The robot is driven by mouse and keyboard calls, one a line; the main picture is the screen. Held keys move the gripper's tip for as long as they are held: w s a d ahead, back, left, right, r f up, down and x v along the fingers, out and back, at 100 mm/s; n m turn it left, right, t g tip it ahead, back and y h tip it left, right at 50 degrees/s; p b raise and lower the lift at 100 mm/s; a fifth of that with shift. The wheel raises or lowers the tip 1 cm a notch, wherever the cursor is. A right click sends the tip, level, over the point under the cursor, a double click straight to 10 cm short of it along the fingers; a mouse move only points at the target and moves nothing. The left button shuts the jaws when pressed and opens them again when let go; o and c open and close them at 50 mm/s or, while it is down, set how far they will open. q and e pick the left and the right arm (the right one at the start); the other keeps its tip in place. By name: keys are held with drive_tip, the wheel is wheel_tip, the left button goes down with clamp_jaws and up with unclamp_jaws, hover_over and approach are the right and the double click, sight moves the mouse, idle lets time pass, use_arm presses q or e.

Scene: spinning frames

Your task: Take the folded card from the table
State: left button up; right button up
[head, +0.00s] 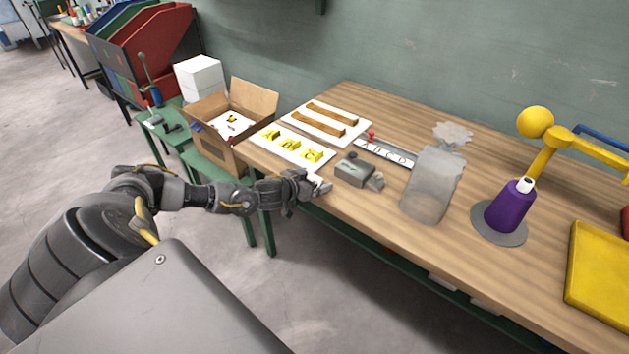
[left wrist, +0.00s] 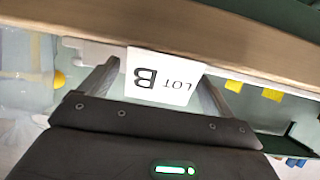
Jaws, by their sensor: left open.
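The folded card (left wrist: 163,77) is white with "LOT B" printed on it, and it shows in the left wrist view at the table's edge. It stands between the two fingers of my left gripper (head: 318,187), one finger on each side. The gripper is open; whether either finger touches the card is hard to tell. In the head view the gripper is at the near left edge of the wooden table (head: 480,255), and the card is mostly hidden there, with only a small white patch by the fingers. My right gripper is not in view.
A grey metal block (head: 354,171) sits just right of the gripper. White boards with yellow pieces (head: 291,147) and brown bars (head: 333,119) lie behind. An open cardboard box (head: 227,120) is at left.

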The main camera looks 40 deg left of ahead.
use_arm(q)
drive_tip(key=shift+w, duration=0.2)
drive_tip(key=c, duration=1)
drive_tip(key=shift+c, duration=0.2)
drive_tip(key=shift+r, duration=0.5)
drive_tip(key=s+a+r+b, duration=0.3)
drive_tip(key=s+a+r, duration=0.6)
drive_tip(key=r, duration=0.3)
drive_tip(key=shift+s+a, duration=0.3)
drive_tip(key=shift+s, duration=0.35)
